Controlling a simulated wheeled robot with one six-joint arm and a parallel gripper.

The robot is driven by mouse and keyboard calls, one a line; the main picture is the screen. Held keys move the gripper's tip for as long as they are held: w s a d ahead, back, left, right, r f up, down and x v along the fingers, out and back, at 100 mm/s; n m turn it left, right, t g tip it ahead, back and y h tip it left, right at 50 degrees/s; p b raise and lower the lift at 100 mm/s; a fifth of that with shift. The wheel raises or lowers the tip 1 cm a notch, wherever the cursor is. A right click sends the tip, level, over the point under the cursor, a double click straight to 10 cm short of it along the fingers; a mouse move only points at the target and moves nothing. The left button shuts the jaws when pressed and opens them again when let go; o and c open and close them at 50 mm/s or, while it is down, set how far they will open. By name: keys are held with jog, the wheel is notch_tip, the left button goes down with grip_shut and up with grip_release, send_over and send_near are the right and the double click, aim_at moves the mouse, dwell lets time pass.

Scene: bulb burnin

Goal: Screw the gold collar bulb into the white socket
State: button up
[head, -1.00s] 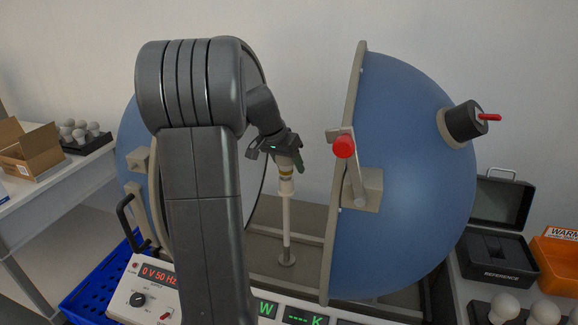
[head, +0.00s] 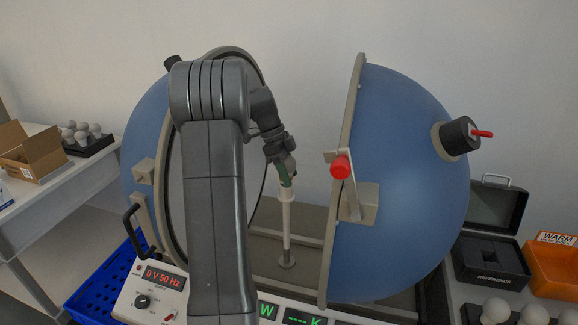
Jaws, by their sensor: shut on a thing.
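The white socket (head: 285,197) sits on top of a thin white post between the two open halves of the blue sphere. My gripper (head: 286,177) points down directly over the socket, its green fingers at the socket's top. It is shut on the gold collar bulb, which the fingers and wrist almost wholly hide now. I cannot tell how deep the bulb sits in the socket.
The right blue half-sphere (head: 408,180) with a red-knobbed latch (head: 340,167) stands close to the right of my gripper. The left half (head: 145,130) is partly behind my arm. The control panel (head: 150,290) reads 0 V 50 Hz. Spare bulbs (head: 498,309) stand front right.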

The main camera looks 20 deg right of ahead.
jog(key=m+y+p, duration=0.1)
jog(key=m, duration=0.2)
jog(key=shift+s+a+g, duration=0.1)
jog(key=shift+a+g, duration=0.05)
jog(key=shift+g, duration=0.15)
jog(key=o, duration=0.9)
